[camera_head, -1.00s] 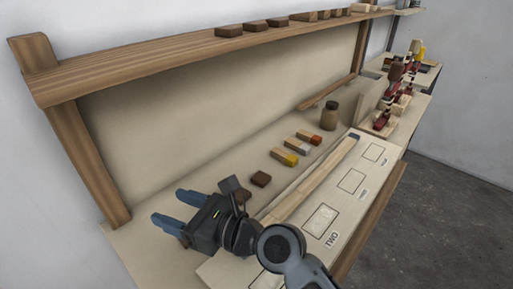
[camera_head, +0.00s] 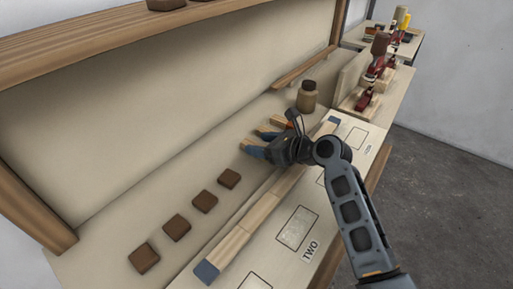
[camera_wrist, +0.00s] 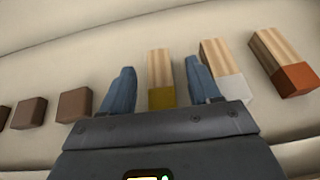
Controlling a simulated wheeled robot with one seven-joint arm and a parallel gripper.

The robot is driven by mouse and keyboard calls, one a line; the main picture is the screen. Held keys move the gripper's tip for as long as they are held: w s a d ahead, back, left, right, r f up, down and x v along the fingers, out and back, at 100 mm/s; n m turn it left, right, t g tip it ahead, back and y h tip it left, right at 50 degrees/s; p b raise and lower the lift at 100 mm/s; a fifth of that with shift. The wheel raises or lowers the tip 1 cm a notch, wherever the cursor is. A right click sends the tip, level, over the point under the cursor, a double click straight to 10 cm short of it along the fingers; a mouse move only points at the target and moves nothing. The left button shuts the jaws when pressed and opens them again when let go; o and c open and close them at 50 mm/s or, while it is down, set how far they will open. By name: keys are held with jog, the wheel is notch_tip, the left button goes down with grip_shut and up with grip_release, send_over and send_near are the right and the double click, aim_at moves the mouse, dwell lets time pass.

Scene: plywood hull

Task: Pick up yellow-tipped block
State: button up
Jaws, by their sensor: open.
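The yellow-tipped block (camera_wrist: 161,78) lies on the bench in the wrist view, its wood end pointing away and its yellow end towards my gripper. My gripper (camera_wrist: 160,82) is open, with one blue finger on each side of the block; I cannot tell whether either finger touches it. In the head view my gripper (camera_head: 249,146) is over the row of tipped blocks, and the yellow-tipped block is mostly hidden behind it. The right finger is close to the white-tipped block (camera_wrist: 225,70).
An orange-tipped block (camera_wrist: 284,62) lies further right. Several dark brown blocks (camera_head: 177,225) lie to the left. A long wooden strip (camera_head: 232,243) and a marked board (camera_head: 297,229) lie in front. A brown jar (camera_head: 307,97) stands behind. A shelf (camera_head: 150,37) runs above.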

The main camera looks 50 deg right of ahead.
aim_at(250, 142)
jog(key=shift+x, duration=1.95)
jog(key=shift+c, duration=0.3)
jog(key=shift+a, duration=0.1)
jog(key=c, duration=1)
jog(key=shift+r, duration=0.1)
